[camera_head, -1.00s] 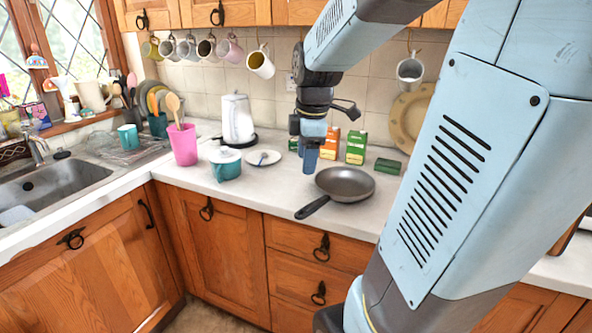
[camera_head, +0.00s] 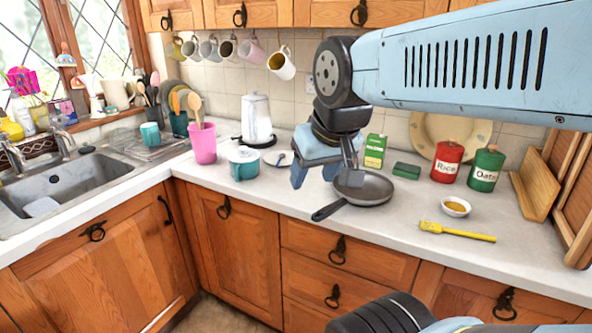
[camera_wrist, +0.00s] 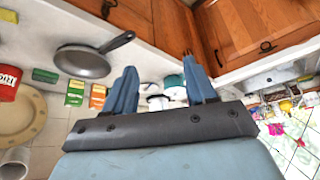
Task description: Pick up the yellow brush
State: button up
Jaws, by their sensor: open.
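The yellow brush (camera_head: 457,231) lies flat on the white worktop at the right in the head view, near the front edge. It looks long and thin, with its wider end to the left. My gripper (camera_head: 314,176) is open and empty above the worktop, left of the brush and over the frying pan's handle side. In the wrist view my gripper (camera_wrist: 165,90) shows two blue fingers spread apart with nothing between them.
A frying pan (camera_head: 372,189) stands left of the brush. A small bowl (camera_head: 455,207) is just behind the brush. A red Rice tin (camera_head: 447,162), a green Oats tin (camera_head: 485,169) and wooden boards (camera_head: 537,186) stand behind and right.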

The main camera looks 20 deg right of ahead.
aim_at(435, 228)
jog(key=k, duration=1.3)
jog(key=z, duration=0.25)
jog(key=i, duration=0.75)
jog(key=z, duration=0.7)
jog(key=i, duration=0.5)
jog(key=z, duration=0.3)
